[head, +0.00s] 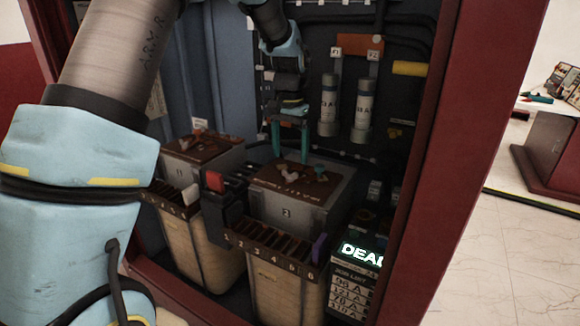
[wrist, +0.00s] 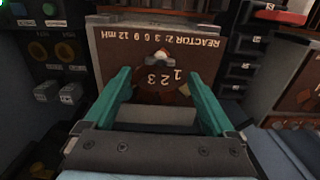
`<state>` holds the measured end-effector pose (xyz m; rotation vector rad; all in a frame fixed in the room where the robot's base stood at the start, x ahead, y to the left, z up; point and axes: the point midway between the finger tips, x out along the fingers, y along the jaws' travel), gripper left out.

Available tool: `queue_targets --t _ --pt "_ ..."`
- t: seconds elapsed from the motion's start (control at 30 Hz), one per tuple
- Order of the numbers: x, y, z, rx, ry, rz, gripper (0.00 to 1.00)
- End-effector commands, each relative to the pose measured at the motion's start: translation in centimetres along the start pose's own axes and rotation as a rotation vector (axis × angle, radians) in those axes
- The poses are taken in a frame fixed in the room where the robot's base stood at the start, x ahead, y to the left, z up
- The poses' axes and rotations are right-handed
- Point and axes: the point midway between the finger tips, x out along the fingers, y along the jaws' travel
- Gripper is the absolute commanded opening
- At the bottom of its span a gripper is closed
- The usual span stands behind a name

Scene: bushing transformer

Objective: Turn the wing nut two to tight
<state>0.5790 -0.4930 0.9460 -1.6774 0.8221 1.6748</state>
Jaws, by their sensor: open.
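A box marked 2 (head: 285,212) stands in the cabinet with a brown top plate. A pale wing nut (head: 290,172) sits on that plate. In the wrist view the plate (wrist: 108,45) reads "REACTOR 2", and the wing nut (wrist: 160,58) shows beyond the figures 1, 2, 3. My gripper (head: 290,155) points down above the plate with its teal fingers apart. In the wrist view my gripper (wrist: 159,73) is open and empty, with the wing nut between the lines of its two fingers. I cannot tell the exact height gap. A small teal part (head: 321,172) lies right of the nut.
A similar box (head: 203,160) stands to the left. A red-topped block (head: 215,182) sits between the boxes. Two grey cylinders (head: 330,105) hang on the back wall. A lit "DEAD" display (head: 361,254) is at lower right. The red cabinet frame (head: 462,110) bounds the right side.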

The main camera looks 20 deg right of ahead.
Motion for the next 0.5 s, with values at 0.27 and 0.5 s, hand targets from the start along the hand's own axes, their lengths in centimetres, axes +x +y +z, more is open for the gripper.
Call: queue_targets --t 0.27,0.5 --pt "-4.4 0.0 -0.1 0.0 0.002 0.0 0.9" --pt "-5.4 0.0 0.0 0.0 -0.001 0.0 0.9"
